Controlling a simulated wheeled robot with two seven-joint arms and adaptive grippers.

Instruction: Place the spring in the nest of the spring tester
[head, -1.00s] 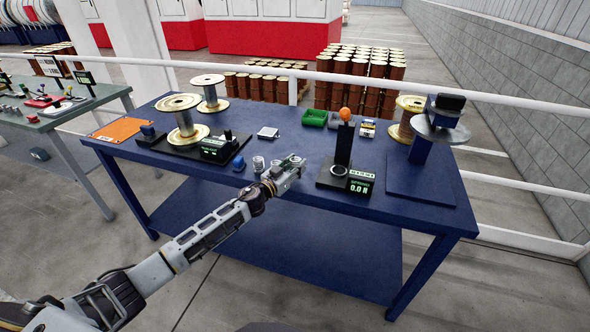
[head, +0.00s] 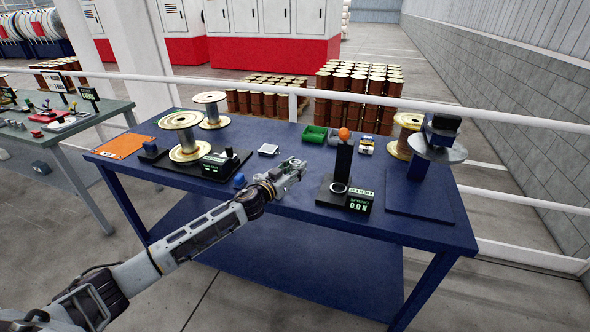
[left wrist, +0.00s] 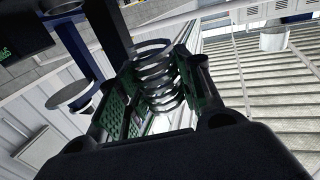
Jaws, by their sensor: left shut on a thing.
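The spring is a bare metal coil. In the left wrist view, the spring (left wrist: 160,78) sits between the green-padded fingers of my left gripper (left wrist: 150,100). In the head view, my left gripper (head: 292,168) is above the blue table, left of the spring tester; the spring is not clear there. The spring tester (head: 342,168) has a black post with an orange knob, and its display reads 0.0 N. Its nest, a pale ring (head: 338,187) at the post's foot, looks empty. My right gripper is not in view.
A black-based gauge (head: 215,163) and spools (head: 183,130) stand further left. A blue stand with a grey disc (head: 438,150) is at right. Table front is clear.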

